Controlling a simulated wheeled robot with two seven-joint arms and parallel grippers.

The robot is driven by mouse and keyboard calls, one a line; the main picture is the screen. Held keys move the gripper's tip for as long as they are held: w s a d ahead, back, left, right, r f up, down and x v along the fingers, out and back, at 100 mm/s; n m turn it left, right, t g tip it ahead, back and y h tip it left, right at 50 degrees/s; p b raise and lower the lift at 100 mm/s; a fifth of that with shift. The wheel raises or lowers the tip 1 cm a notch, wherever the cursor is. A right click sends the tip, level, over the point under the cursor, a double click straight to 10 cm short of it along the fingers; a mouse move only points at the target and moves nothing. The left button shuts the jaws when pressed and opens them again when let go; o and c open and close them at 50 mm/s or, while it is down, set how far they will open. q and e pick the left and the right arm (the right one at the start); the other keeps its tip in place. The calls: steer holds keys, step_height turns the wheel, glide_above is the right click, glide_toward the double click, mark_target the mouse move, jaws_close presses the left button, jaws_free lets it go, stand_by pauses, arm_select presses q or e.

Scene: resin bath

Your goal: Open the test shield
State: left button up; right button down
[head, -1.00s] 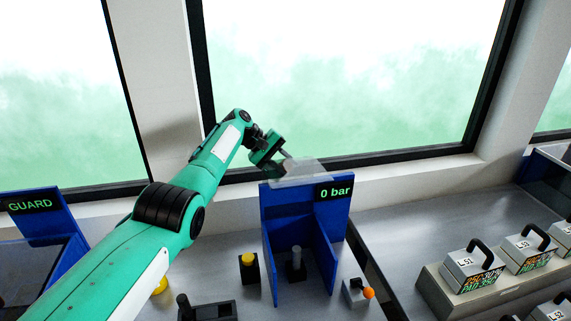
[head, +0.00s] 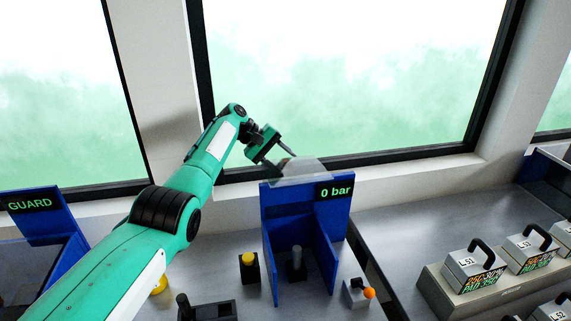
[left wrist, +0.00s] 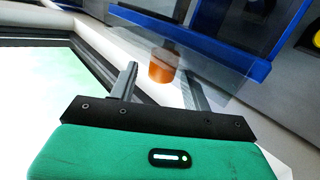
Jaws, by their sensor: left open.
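The test shield (head: 302,174) is a clear panel at the top of the blue test booth (head: 323,250) with the "0 bar" display. It is raised, and the booth's front is uncovered. My left gripper (head: 282,156) is at the shield's far left end, behind the booth, with its jaws apart. In the left wrist view, an orange-brown knob (left wrist: 162,66) is at the clear shield (left wrist: 225,77), beyond and between the fingers of the left gripper (left wrist: 161,85). Gaps show on both sides of the knob. My right gripper is not in view.
Inside the booth stands a grey post (head: 296,262). A yellow button (head: 248,259) is to its left and an orange-tipped lever (head: 368,293) to its right. A blue guard box (head: 40,222) is at the far left. Handled blocks (head: 473,266) stand at right. The window wall is close behind.

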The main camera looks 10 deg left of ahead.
arm_select(q)
steer(key=b+v, duration=0.3)
steer(key=v, duration=0.9)
steer(key=shift+b, duration=0.4)
